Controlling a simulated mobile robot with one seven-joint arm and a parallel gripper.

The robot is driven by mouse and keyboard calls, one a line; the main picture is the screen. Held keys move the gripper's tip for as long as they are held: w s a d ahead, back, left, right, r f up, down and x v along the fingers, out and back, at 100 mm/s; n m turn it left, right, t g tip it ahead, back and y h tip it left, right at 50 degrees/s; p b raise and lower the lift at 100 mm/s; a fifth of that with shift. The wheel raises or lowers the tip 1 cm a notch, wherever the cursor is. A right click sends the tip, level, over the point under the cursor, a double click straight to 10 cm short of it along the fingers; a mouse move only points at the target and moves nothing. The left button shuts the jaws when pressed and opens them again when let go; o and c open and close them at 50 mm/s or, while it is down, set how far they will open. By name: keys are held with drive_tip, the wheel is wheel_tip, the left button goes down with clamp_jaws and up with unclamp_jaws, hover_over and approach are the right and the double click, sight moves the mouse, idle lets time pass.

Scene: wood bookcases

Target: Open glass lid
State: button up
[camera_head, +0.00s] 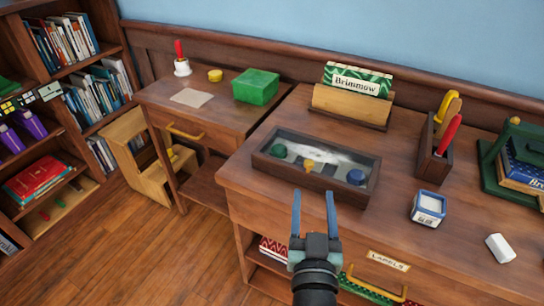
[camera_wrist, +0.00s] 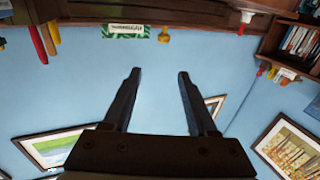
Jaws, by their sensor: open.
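A dark wooden display box with a glass lid (camera_head: 330,155) sits on the desk near its front edge. The lid looks closed, with streaky reflections on the glass. A green round item (camera_head: 279,150), a small yellow piece (camera_head: 309,165) and a blue round item (camera_head: 356,177) show at the box; I cannot tell which are under the glass. My gripper (camera_head: 313,196) is open and empty, in front of the box's front side in the head view. In the wrist view the open fingers (camera_wrist: 158,75) point toward the blue wall, with nothing between them.
The desk top (camera_head: 290,200) also holds a wooden holder with a Brimmow card (camera_head: 350,100), a pen box (camera_head: 437,150), a blue-and-white jar (camera_head: 428,208) and a white block (camera_head: 500,248). A lower desk with a green box (camera_head: 256,86) stands left.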

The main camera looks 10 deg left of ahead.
sight(309, 167)
drive_tip(key=w, duration=0.4)
drive_tip(key=w+a+f, duration=0.1)
drive_tip(key=w, duration=0.3)
drive_tip(key=w+f, duration=0.1)
drive_tip(key=w, duration=0.3)
drive_tip(key=shift+w+a+f, duration=0.1)
drive_tip(key=shift+w+a, duration=0.15)
drive_tip(key=shift+w, duration=0.15)
clamp_jaws()
idle(1.1)
